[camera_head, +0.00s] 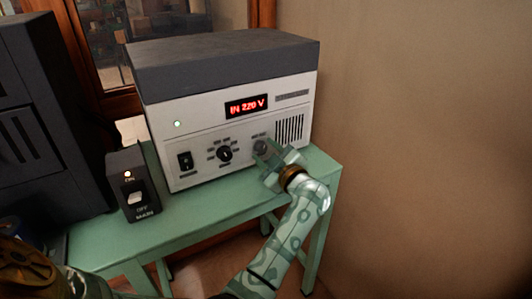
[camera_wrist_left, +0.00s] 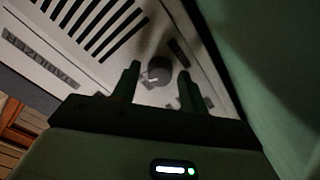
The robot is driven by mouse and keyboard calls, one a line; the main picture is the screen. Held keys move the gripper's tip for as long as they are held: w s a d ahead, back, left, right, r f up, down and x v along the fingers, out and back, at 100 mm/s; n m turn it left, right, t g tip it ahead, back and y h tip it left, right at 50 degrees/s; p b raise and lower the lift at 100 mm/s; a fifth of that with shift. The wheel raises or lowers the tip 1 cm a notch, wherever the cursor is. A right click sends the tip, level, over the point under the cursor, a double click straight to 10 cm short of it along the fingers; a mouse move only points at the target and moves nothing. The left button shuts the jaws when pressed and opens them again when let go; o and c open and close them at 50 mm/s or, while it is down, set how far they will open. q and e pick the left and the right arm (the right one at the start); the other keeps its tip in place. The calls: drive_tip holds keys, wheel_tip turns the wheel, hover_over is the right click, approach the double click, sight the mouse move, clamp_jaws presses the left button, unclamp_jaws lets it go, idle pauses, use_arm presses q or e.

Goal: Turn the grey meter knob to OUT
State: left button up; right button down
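The grey meter knob (camera_head: 260,146) is on the lower right of the front of a white device with a dark lid (camera_head: 225,50). The red display (camera_head: 247,106) reads "IN 220 V". My left gripper (camera_head: 268,158) is at the knob and partly covers it and its labels. In the left wrist view the round knob (camera_wrist_left: 159,69) shows a light pointer mark. The open fingers of the gripper (camera_wrist_left: 159,87) stand on either side near it, with gaps visible. I cannot tell whether they reach past its face. My right gripper is not in view.
A dark switch box (camera_head: 130,185) with a lit lamp stands on the green table (camera_head: 205,213). A wall (camera_head: 430,130) is close on the right.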

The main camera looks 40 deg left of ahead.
use_arm(q)
drive_tip(key=c, duration=0.8)
drive_tip(key=shift+o, duration=0.2)
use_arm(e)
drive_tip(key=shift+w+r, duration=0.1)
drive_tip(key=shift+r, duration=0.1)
use_arm(q)
drive_tip(key=shift+r+n+p, duration=0.1)
drive_tip(key=shift+n+p, duration=0.45)
drive_tip(key=shift+n, duration=0.15)
drive_tip(key=shift+n+p, duration=0.5)
drive_tip(key=shift+n, duration=0.7)
drive_tip(key=n, duration=0.3)
drive_tip(key=shift+n+p, duration=0.3)
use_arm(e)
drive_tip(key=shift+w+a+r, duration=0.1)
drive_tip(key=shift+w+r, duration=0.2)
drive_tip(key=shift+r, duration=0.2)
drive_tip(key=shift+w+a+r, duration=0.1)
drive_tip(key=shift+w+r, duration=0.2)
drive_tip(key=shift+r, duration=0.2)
use_arm(q)
drive_tip(key=shift+n, duration=0.3)
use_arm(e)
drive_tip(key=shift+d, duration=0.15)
